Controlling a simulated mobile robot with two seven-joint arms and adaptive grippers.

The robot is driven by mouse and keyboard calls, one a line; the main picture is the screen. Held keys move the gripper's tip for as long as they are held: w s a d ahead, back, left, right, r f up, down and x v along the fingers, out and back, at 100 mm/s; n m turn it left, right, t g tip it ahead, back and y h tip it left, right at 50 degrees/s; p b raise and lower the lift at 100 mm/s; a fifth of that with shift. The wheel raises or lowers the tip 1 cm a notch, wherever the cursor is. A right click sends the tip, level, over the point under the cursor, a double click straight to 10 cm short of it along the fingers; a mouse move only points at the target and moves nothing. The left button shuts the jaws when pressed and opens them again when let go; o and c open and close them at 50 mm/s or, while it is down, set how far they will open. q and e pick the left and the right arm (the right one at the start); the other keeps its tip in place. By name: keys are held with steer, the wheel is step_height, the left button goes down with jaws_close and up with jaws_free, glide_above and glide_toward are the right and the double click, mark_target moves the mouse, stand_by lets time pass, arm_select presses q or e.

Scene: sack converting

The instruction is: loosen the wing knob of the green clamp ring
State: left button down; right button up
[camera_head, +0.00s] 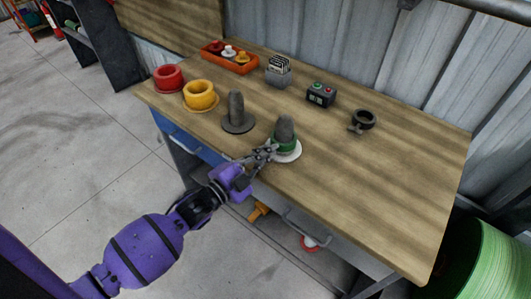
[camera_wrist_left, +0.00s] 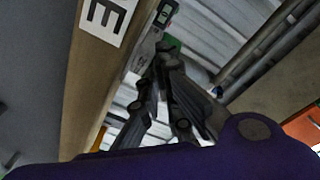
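The green clamp ring (camera_head: 287,146) sits around the foot of a dark grey post (camera_head: 285,128) on a white round base near the bench's front edge. My left gripper (camera_head: 271,151) reaches it from the front left, its fingertips at the ring's near left side. The wing knob cannot be made out; the fingers cover that spot. In the left wrist view the two dark fingers (camera_wrist_left: 166,58) run close together at their tips, with a bit of green just beyond. Whether they are shut on the knob cannot be told. My right gripper is not in view.
A second grey post (camera_head: 237,107) stands left of the ring. Red (camera_head: 169,78) and yellow (camera_head: 200,95) ringed parts stand at the left. A button box (camera_head: 321,95) and a black clamp ring (camera_head: 363,120) stand behind. The bench's right part is clear.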

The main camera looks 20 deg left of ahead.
arm_select(q)
steer(key=shift+r+n+p, duration=0.15)
steer(key=shift+n+p, duration=0.15)
steer(key=shift+p, duration=0.05)
steer(key=shift+n, duration=0.5)
steer(key=shift+f, duration=0.2)
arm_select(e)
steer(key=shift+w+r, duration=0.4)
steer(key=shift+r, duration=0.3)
arm_select(q)
steer(key=c, duration=2)
jaws_free()
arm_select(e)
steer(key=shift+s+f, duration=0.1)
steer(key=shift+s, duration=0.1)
arm_select(q)
steer(key=shift+s+a, duration=0.1)
steer(key=shift+s, duration=0.1)
steer(key=v, duration=1.1)
steer(key=shift+s+a+r, duration=0.1)
steer(key=shift+s+a, duration=0.05)
steer(key=shift+s, duration=0.1)
